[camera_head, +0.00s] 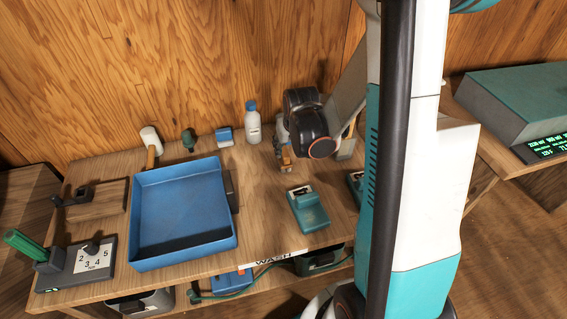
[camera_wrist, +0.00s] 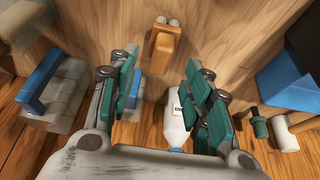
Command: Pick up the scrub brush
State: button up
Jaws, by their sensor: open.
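My gripper (camera_wrist: 160,78) is open in the wrist view, with teal pads on both sides and clear space between them. An orange-tan wooden piece (camera_wrist: 165,48) with two pale rounded ends lies ahead of the gap, apart from the fingers. It looks like the scrub brush, but I cannot be sure. In the head view a brown piece (camera_head: 286,158) shows just below my dark wrist and seems to be the same thing. The fingertips are mostly hidden there by my arm.
A white bottle (camera_head: 253,126) with a blue cap stands by the wall; it also shows in the wrist view (camera_wrist: 176,128). A blue-and-white block (camera_head: 224,137), green jar (camera_head: 188,139), blue tray (camera_head: 185,257) and teal device (camera_head: 308,212) share the bench.

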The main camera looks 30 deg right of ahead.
aim_at(285, 152)
jog(key=b+x, duration=0.1)
jog(key=x, duration=0.2)
jog(key=w+b+x, duration=0.1)
jog(key=b+x, duration=0.1)
jog(key=x, duration=0.2)
jog(key=shift+r, duration=0.15)
jog(key=shift+s, duration=0.1)
grip_shut()
